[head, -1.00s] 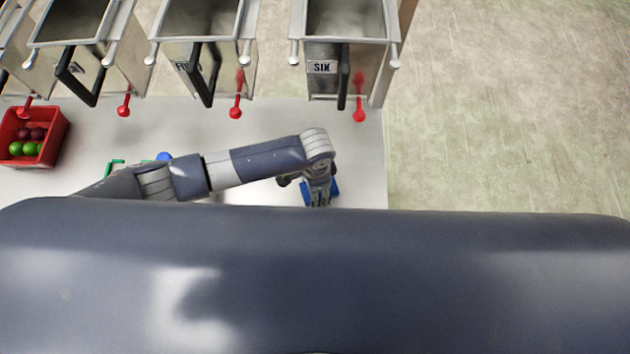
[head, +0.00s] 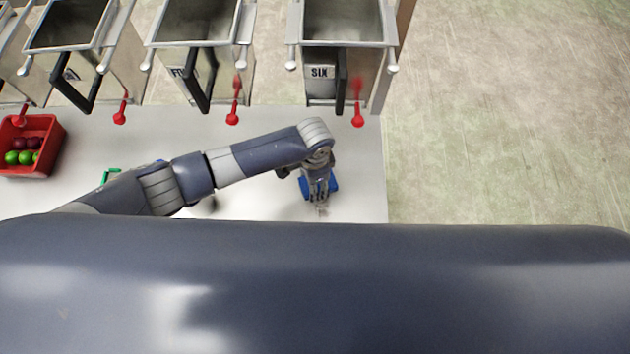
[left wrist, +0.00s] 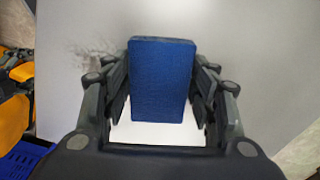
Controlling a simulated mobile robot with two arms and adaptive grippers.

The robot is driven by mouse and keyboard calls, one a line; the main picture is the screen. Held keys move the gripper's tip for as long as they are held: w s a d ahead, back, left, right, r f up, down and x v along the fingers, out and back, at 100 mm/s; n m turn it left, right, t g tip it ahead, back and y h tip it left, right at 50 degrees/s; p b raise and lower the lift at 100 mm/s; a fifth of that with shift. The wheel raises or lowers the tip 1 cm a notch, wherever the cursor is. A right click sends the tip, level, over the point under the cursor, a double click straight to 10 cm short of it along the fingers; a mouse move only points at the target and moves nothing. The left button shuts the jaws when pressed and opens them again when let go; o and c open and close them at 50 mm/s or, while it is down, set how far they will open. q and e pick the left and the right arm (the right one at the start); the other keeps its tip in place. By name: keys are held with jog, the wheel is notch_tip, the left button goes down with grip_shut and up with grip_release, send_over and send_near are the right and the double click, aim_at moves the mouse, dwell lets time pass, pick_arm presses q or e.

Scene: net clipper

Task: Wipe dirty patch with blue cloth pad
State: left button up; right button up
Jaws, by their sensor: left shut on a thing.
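The blue cloth pad (head: 333,184) is in my left gripper (head: 318,188), low over the white table (head: 358,170) near its right end. In the left wrist view the pad (left wrist: 162,80) is upright between the two fingers of the gripper (left wrist: 160,92), which is shut on it. A grey-brown dirty patch (left wrist: 95,60) shows on the table to the left of the pad in that view. In the head view a small part of the patch (head: 322,211) shows just below the gripper. I cannot tell whether the pad touches the table.
Several metal bins with black handles and red levers (head: 357,120) line the back. A red crate (head: 30,170) of coloured balls stands at left. A blue basket (left wrist: 22,162) and orange things (left wrist: 14,100) show at the wrist view's left. The table's right edge is close.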

pick_arm(q)
notch_tip(320, 180, up, 2)
jog(key=shift+w+p, duration=0.1)
jog(key=shift+p, duration=0.75)
jog(key=shift+r+p, duration=0.4)
jog(key=shift+r, duration=1.45)
jog(key=shift+r, duration=1.55)
jog(key=shift+f, duration=0.15)
